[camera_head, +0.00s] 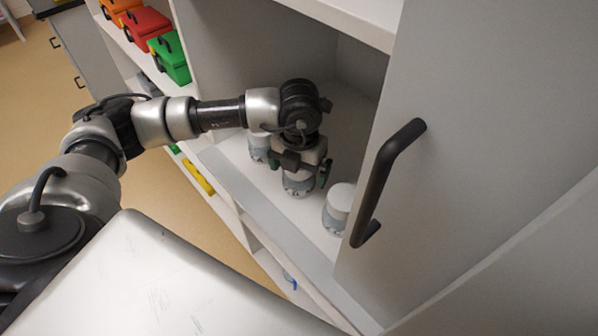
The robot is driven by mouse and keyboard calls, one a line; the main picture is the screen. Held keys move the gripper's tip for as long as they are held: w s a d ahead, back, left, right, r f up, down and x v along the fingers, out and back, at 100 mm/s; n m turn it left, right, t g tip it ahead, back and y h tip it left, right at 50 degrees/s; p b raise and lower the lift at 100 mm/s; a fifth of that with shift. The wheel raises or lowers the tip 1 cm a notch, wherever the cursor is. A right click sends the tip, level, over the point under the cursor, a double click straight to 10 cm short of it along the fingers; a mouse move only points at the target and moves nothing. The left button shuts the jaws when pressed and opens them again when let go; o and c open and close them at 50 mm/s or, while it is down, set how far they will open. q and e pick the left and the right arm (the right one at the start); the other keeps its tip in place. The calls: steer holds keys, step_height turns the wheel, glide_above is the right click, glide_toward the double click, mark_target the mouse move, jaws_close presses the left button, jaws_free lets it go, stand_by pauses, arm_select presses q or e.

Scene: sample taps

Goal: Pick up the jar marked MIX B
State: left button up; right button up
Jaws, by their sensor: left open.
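Inside an open cabinet compartment stand jars with white lids and grey bodies. One jar (299,184) is right under my left gripper (301,176), which reaches in from the left and points down. The gripper is open, its fingers on either side of this jar; I cannot tell whether they touch it. A second jar (259,150) stands behind to the left, partly hidden by my arm. A third jar (338,207) stands to the right, near the door. The markings are too small to read, so I cannot tell which is MIX B. My right gripper is not in view.
The open cabinet door (480,130) with a black handle (378,180) stands close on the right. The shelf's front edge (270,225) runs below the jars.

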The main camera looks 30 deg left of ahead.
arm_select(q)
steer(key=shift+r, duration=0.1)
steer(key=c, duration=1)
